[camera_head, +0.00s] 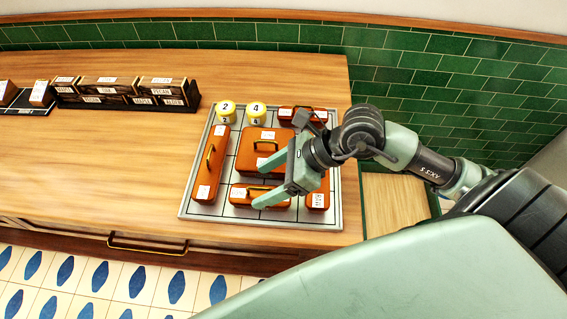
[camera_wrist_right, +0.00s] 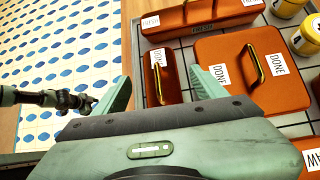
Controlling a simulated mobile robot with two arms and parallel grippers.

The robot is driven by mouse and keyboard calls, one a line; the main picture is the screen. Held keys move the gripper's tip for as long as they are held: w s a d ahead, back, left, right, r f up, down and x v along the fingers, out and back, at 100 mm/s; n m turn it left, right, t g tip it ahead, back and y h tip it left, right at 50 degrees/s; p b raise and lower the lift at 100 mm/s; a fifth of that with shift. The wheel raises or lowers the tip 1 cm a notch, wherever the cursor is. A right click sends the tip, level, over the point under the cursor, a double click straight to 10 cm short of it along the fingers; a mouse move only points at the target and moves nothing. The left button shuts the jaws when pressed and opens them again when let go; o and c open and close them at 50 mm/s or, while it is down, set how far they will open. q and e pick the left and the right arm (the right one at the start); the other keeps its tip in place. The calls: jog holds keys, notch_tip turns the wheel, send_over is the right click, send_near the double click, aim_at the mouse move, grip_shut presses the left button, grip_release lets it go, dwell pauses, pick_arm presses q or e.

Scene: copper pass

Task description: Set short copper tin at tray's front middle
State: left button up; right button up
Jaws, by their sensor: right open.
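The short copper tin (camera_head: 240,192), with a brass handle and white label, sits in the front middle of the grey gridded tray (camera_head: 205,212). It also shows in the right wrist view (camera_wrist_right: 170,84). My right gripper (camera_head: 258,182) is open, its two green fingers on either side of this tin; in the wrist view (camera_wrist_right: 165,92) the tin lies between them. Whether either finger touches it, I cannot tell. My left gripper is not in the head view; a dark arm part, apparently mine, shows at the left of the wrist view, its jaws unclear.
The tray also holds a long copper tin (camera_head: 202,187) at left, a large tin (camera_head: 250,150) in the middle, a small tin (camera_head: 318,199) at front right, a tin (camera_head: 287,113) at back right and two yellow pots (camera_head: 226,112). A dark rack (camera_head: 125,102) stands at left.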

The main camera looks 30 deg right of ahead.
jog(key=b+v, duration=0.1)
jog(key=v, duration=0.5)
jog(key=shift+s+d+r, duration=0.1)
jog(key=shift+d+r, duration=0.05)
dwell(0.3)
